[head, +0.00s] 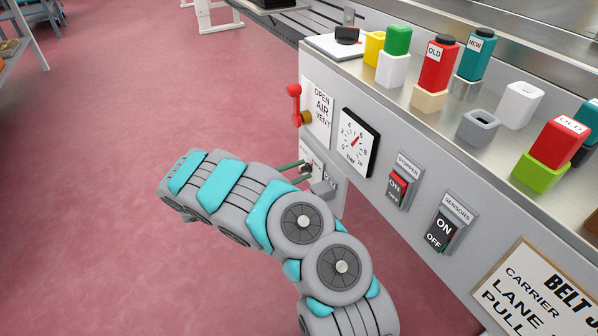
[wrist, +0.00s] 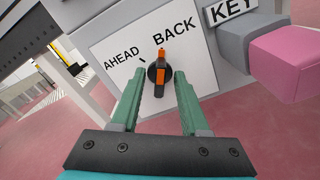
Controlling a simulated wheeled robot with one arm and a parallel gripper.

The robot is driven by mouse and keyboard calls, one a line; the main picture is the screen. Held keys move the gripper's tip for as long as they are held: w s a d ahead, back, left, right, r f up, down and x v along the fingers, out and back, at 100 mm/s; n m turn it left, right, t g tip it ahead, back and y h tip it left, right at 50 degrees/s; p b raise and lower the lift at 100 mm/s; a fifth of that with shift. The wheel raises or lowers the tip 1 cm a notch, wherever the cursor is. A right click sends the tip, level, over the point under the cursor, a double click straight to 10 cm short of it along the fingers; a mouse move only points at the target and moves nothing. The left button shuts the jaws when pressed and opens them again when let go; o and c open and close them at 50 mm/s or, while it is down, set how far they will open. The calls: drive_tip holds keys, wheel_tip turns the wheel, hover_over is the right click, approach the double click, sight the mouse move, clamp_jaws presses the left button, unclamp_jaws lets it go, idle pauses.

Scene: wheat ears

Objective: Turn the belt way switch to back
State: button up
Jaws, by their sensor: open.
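The belt way switch (wrist: 159,76) is a round black knob with an orange-marked handle on a white plate lettered AHEAD and BACK (wrist: 174,38). Its upper orange end points up, just under the left part of BACK and to the right of the small dark tick by AHEAD. My gripper (wrist: 166,74) is open, with one green finger on each side of the knob; I cannot tell whether either touches it. In the head view my gripper (head: 299,170) is at the lower left of the panel, and the switch is too small and covered to read.
A grey block and a pink block (wrist: 289,62) jut out right of the switch, below a KEY label (wrist: 231,8). Above it are the red air vent lever (head: 295,104) and a gauge (head: 358,142). The stopper switch (head: 398,188) is to the right. Open floor lies left.

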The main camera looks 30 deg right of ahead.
drive_tip(key=a+p, duration=0.1)
drive_tip(key=a, duration=0.7)
drive_tip(key=shift+s, duration=0.15)
idle(0.3)
